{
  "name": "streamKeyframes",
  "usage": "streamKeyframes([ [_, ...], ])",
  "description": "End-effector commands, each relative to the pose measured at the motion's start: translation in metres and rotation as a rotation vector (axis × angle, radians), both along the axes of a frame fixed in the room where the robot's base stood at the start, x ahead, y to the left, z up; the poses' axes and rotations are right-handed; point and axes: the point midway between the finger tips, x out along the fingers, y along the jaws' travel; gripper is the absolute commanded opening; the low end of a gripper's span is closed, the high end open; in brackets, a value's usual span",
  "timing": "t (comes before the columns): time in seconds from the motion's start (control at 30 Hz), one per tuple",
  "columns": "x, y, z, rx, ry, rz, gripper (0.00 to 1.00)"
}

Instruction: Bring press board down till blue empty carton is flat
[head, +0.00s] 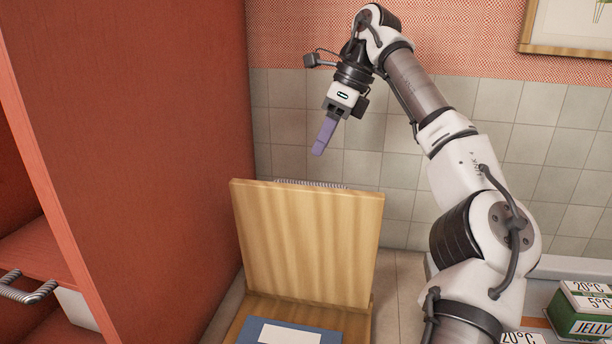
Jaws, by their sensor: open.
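The press board (308,243) is a wooden panel standing nearly upright at the back of a wooden base (355,325). A grey, finely ridged strip (310,184) shows along its top edge. The blue carton (265,333) lies on the base in front of the board, with a white panel on top. The bottom of the frame cuts it off, so its height cannot be judged. My gripper (318,153) hangs above the board's top edge, apart from it, with purple fingers pointing down. It is open and nothing shows between the fingers.
A tall red cabinet (150,130) stands close on the left, with a metal handle (27,290) low on it. A green JELLY box (585,312) and other labelled packs sit at the lower right. A tiled wall (290,120) is behind. The air between my gripper and the board is clear.

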Motion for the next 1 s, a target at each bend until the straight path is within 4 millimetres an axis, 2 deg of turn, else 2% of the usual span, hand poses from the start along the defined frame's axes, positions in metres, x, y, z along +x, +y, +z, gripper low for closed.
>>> streamKeyframes([
  [0.2, -0.001, 0.016, -0.039, 0.0, -0.001, 0.002, 0.41],
  [0.43, -0.002, 0.03, -0.07, -0.001, 0.0, 0.0, 0.41],
  [0.6, -0.002, 0.033, -0.078, 0.0, -0.002, 0.0, 0.41],
  [0.87, -0.002, 0.034, -0.078, 0.0, -0.002, -0.001, 0.41],
  [1.0, -0.002, 0.034, -0.078, 0.0, -0.002, -0.001, 0.24],
])
